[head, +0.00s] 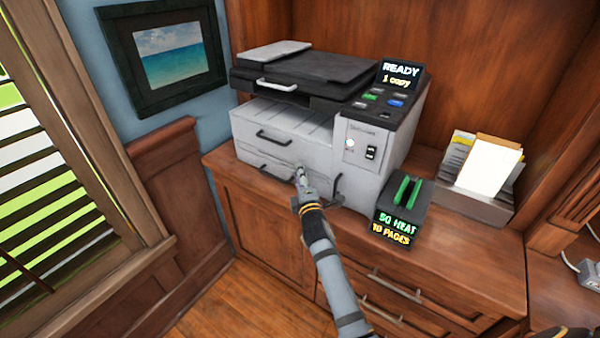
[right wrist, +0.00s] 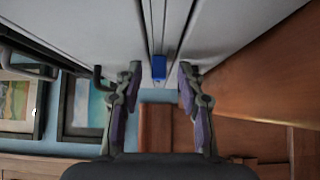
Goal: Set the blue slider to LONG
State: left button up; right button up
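The blue slider (right wrist: 158,67) is a small blue block in the right wrist view. It sits at the end of a narrow groove between pale grey printer surfaces. My right gripper (right wrist: 159,76) is open, with one finger on each side of the slider and visible gaps to it. In the head view my right gripper (head: 302,179) is at the lower front of the grey printer (head: 291,126), by the bottom drawer. The slider cannot be made out there, and no LONG mark is readable. My left gripper is not in view.
The printer stands on a wooden cabinet (head: 455,265). A small black device with green parts (head: 402,205) is close to the right of my gripper. A paper holder (head: 470,202) stands farther right. Drawer handles (head: 274,138) stick out of the printer front.

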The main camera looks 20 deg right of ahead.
jog(key=shift+s+r, duration=0.1)
jog(key=shift+c, duration=0.8)
grip_shut()
